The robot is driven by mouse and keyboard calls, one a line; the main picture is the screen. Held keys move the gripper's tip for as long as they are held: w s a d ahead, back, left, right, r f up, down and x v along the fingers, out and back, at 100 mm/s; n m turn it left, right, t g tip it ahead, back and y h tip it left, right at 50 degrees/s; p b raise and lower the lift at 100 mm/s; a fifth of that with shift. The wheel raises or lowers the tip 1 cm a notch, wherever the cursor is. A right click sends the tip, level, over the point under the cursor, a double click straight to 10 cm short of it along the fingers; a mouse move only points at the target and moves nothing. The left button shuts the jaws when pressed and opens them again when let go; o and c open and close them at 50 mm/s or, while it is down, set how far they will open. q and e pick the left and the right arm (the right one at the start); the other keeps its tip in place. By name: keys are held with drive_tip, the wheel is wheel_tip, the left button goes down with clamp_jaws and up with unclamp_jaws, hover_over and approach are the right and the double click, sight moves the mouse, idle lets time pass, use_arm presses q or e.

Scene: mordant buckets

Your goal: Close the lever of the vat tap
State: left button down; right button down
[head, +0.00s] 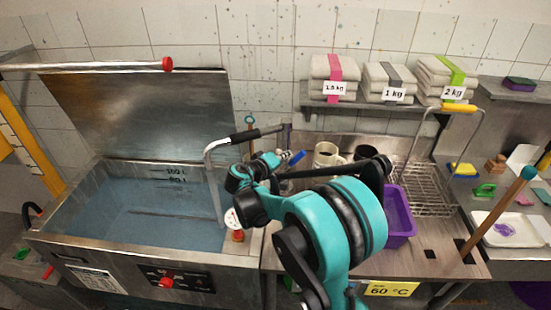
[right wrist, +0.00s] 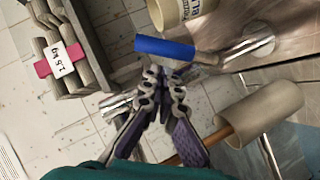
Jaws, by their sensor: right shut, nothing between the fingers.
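The blue lever (head: 297,158) of the vat tap sits right of the vat in the head view. In the right wrist view the blue lever (right wrist: 165,48) lies crosswise just beyond the fingertips, joined to shiny metal on its right. The bent metal spout (head: 213,170) with a black sleeve reaches over the blue-filled vat (head: 140,215). My right gripper (head: 285,169) is beside the lever, partly hidden by my arm. In the right wrist view the gripper (right wrist: 160,76) is shut and empty; whether its tips touch the lever I cannot tell. My left gripper is not in view.
A purple basin (head: 398,215) and a wire rack (head: 425,185) are to the right. A shelf (head: 385,104) with weight-labelled bundles hangs behind. The raised vat lid (head: 135,110) leans at the back left.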

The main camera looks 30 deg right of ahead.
sight(298, 159)
drive_tip(key=shift+s+d+f, duration=0.2)
drive_tip(key=shift+d+f, duration=0.2)
drive_tip(key=shift+d, duration=0.1)
drive_tip(key=shift+s+d+f+m+y, duration=0.1)
drive_tip(key=shift+s+d+m+y, duration=0.25)
drive_tip(key=shift+d+m+y, duration=0.2)
idle(0.4)
drive_tip(key=shift+s+d+f+m+y+p, duration=0.15)
drive_tip(key=shift+s+d+m+y+p, duration=0.2)
drive_tip(key=shift+d+m+p, duration=0.1)
drive_tip(key=shift+s+d+f+m+t+y+b, duration=0.3)
drive_tip(key=shift+d+f+m+y, duration=0.2)
drive_tip(key=shift+f, duration=0.15)
drive_tip(key=shift+s+d+f+m+t+y+b, duration=0.15)
drive_tip(key=shift+s+d+f+m+y+b, duration=0.15)
drive_tip(key=shift+d+f+y, duration=0.35)
drive_tip(key=shift+s+d+f+m+t+y+b, duration=0.15)
drive_tip(key=shift+s+d+f+m+t+y, duration=0.1)
drive_tip(key=shift+d+f+m+y, duration=0.35)
drive_tip(key=shift+a+f+h, duration=0.15)
drive_tip(key=shift+h, duration=0.1)
